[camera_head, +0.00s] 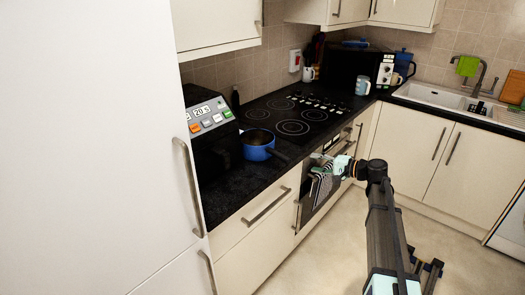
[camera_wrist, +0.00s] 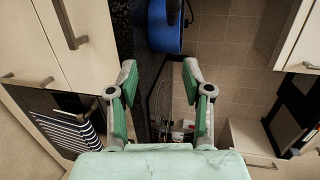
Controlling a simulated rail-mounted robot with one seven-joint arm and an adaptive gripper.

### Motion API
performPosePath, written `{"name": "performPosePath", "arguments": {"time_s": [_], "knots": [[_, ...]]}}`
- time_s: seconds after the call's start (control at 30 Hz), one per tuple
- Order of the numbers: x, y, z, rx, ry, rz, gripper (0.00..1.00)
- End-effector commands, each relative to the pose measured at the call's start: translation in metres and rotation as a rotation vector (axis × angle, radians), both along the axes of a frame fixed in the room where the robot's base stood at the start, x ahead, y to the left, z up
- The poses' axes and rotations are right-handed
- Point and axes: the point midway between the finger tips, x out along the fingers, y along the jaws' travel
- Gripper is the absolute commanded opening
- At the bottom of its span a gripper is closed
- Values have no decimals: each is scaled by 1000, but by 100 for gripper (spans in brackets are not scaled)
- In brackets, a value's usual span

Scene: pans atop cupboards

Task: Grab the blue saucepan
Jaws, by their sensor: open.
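The blue saucepan (camera_head: 257,146) stands upright on the dark worktop, beside the black appliance and in front of the hob. Its dark handle points right, toward the worktop's front edge. In the wrist view the saucepan (camera_wrist: 164,30) is cut off by the top edge, with its blue side and part of its handle showing. My gripper (camera_head: 318,160) is to the right of the saucepan, by the oven front. In the wrist view my gripper (camera_wrist: 159,78) is open, with nothing between its fingers; the saucepan lies beyond the fingertips.
The black appliance (camera_head: 210,130) is close on the saucepan's left. The hob (camera_head: 295,115) lies behind. A striped towel (camera_head: 321,187) hangs at the oven, near my gripper. A wall cupboard (camera_head: 215,22) is above. The floor (camera_head: 315,260) is clear in front.

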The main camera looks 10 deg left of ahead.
Motion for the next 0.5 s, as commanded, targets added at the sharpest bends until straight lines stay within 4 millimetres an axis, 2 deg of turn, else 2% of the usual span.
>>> {"name": "performPosePath", "arguments": {"time_s": [0.1, 0.27, 0.5], "knots": [[1, 4, 11, 68, 3, 1, 50], [7, 19, 13, 87, 11, 4, 50], [26, 60, 8, 84, 11, 4, 50]]}}
